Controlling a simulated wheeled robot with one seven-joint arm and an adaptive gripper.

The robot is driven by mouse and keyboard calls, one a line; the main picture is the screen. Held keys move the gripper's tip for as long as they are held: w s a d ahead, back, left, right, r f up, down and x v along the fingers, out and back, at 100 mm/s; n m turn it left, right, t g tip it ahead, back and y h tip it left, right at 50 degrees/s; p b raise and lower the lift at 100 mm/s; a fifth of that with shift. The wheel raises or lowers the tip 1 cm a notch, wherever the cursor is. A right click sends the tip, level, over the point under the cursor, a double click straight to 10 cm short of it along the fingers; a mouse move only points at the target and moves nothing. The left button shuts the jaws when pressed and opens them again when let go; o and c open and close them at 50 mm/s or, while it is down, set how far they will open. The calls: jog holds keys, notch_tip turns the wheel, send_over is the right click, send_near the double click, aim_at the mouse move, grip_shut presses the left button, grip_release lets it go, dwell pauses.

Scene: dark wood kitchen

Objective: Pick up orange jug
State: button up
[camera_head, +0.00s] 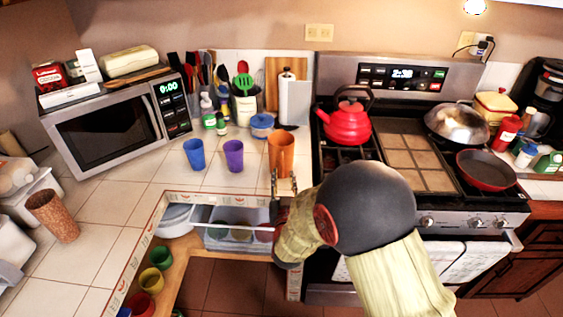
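The orange jug (281,151) stands upright on the white tiled counter, left of the stove and beside a purple cup (233,155). My gripper (284,178) is just in front of the jug, at the counter's front edge, with its fingers pointing toward the jug's lower part. The two fingers are apart, with nothing seen held between them. I cannot tell whether a finger touches the jug. The jug's base is partly hidden by the fingers.
A blue cup (195,153) stands left of the purple cup. A paper towel roll (287,99) and a blue pot (262,124) are behind. A red kettle (347,121) sits on the stove to the right. An open drawer (222,238) is below the counter edge.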

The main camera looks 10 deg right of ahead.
aim_at(282, 171)
jog(key=b+x, duration=0.1)
jog(key=x, duration=0.3)
jog(key=shift+w+b, duration=0.3)
jog(key=shift+w, duration=0.15)
jog(key=shift+a, duration=0.1)
jog(key=shift+c, duration=0.7)
grip_shut()
